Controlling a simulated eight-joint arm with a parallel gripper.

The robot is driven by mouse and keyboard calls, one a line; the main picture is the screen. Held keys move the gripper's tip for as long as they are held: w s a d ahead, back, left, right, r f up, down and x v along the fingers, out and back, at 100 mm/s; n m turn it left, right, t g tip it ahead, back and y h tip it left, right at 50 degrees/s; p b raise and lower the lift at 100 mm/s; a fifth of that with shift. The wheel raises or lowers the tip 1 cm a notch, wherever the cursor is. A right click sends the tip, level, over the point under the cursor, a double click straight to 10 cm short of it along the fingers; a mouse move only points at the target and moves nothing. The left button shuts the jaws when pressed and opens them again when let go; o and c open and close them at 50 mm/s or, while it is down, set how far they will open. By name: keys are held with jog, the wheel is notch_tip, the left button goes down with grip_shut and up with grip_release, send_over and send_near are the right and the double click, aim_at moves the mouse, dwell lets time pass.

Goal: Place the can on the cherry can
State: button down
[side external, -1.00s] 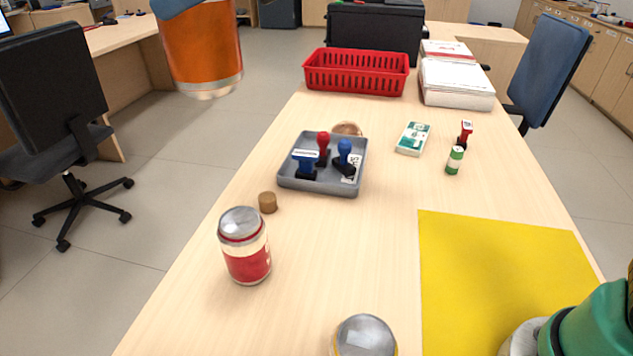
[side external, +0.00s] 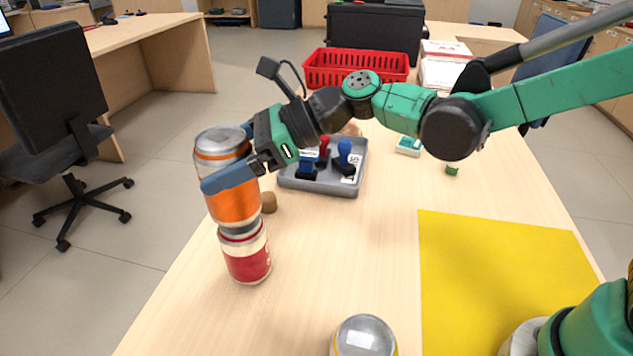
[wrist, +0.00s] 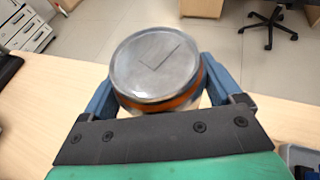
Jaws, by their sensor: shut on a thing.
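The orange can (side external: 234,208) with a silver top is upright or nearly so, directly above the red-and-cream cherry can (side external: 248,262) in the side view. Its lower end appears at the cherry can's top; I cannot tell whether they touch. My gripper (side external: 231,180) is shut on the orange can, with blue fingers around its side. In the wrist view the orange can's silver lid (wrist: 156,65) lies between the two fingers (wrist: 155,92). The cherry can stands on the counter and is hidden from the wrist view.
Another silver-topped can (side external: 364,338) stands at the front edge of the picture. A small brown cork-like piece (side external: 268,202) and a grey tray (side external: 330,188) of stamps are close behind the cans. A yellow mat (side external: 500,270) lies at right. A red basket (side external: 325,70) stands farther back.

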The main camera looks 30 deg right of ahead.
jog(key=shift+f, duration=0.35)
jog(key=shift+f, duration=0.1)
grip_release()
jog(key=v, duration=1.2)
jog(key=s+d+f+n+t+h, duration=0.1)
jog(key=s+d+f+n+h, duration=0.2)
jog(key=d+n+h, duration=0.3)
jog(key=s+d+f+n+h, duration=0.3)
jog(key=d+f+n+h, duration=0.2)
jog(key=n, duration=1.1)
jog(key=shift+d+n+t+h, duration=0.3)
jog(key=shift+d+t+h, duration=0.1)
jog(key=shift+d+h, duration=0.5)
